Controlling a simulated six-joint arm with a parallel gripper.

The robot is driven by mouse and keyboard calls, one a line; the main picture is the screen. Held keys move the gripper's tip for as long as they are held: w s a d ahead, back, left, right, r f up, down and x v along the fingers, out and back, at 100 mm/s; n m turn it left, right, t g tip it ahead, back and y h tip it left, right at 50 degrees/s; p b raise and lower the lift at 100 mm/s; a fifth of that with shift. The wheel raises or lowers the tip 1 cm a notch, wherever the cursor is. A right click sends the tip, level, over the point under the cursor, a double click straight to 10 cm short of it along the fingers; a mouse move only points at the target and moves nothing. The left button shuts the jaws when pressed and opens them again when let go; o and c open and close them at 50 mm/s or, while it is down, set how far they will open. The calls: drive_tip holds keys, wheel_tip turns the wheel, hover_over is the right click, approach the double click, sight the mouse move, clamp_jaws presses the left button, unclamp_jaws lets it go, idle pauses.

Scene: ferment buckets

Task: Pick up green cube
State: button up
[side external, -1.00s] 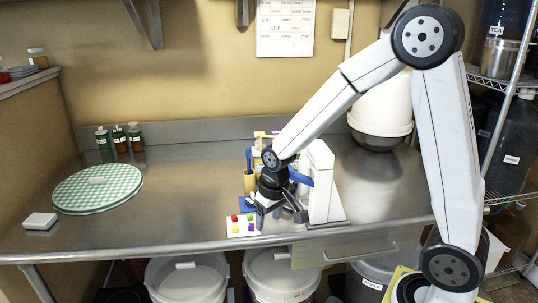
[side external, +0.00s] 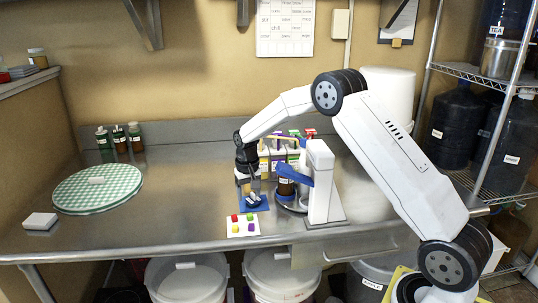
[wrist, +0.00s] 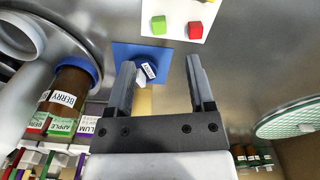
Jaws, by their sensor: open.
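The green cube (side external: 249,217) sits at the back right of a white card (side external: 243,234), beside the red cube (side external: 235,217). A yellow cube (side external: 236,229) and a purple cube (side external: 251,227) are on its front part. In the wrist view, the green cube (wrist: 158,25) and red cube (wrist: 194,28) show at the top, beyond the fingertips. My gripper (side external: 249,188) is behind the card, over the blue mat (side external: 262,204). In the wrist view, my gripper (wrist: 160,62) is open with no cube between its fingers.
A small labelled item (wrist: 149,70) lies on the blue mat. A white stand (side external: 320,185) and a brown BERRY bottle (wrist: 67,90) are close to my gripper. Coloured boxes stand behind. A green checked round board (side external: 97,188) is at left; bare steel lies between it and the card.

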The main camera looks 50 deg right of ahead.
sight(250, 214)
drive_tip(key=shift+f, duration=1.35)
drive_tip(key=shift+f, duration=2.55)
clamp_jaws()
